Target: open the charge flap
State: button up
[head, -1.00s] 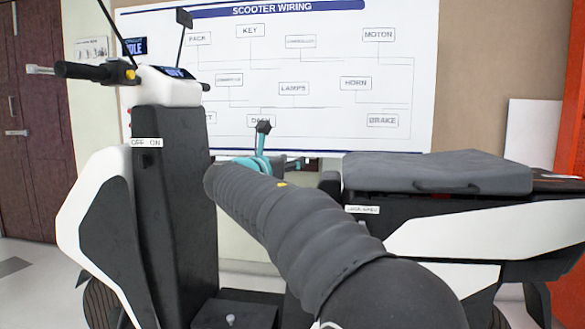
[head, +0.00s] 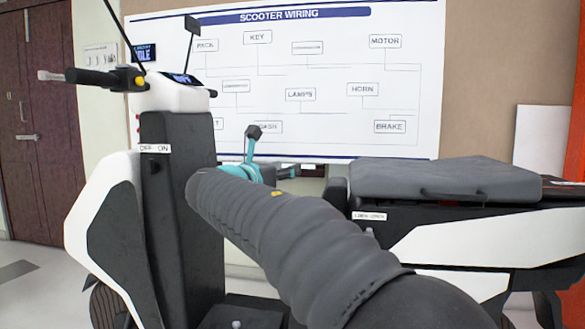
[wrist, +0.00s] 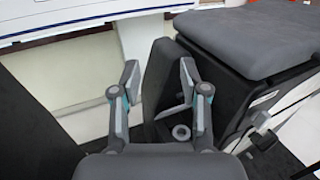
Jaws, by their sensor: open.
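The scooter shows in the head view, with its dark front column (head: 180,215) at left and its grey seat (head: 440,178) at right. My gripper (wrist: 159,78) is open and empty in the wrist view, its two fingers apart in front of a dark upright panel (wrist: 158,75) below and left of the seat. In the head view my arm hides most of the gripper; one teal and dark finger (head: 252,145) sticks up behind it. I cannot pick out the charge flap for certain. A grey ring-shaped part (wrist: 181,131) lies on the dark body near the right finger.
A key-like part (wrist: 262,124) sits on the scooter's side under the seat, by a small label (head: 369,216). A wiring board (head: 330,85) hangs on the wall behind. Dark handlebars (head: 105,77) and a mirror rise at left.

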jog(key=v, duration=0.7)
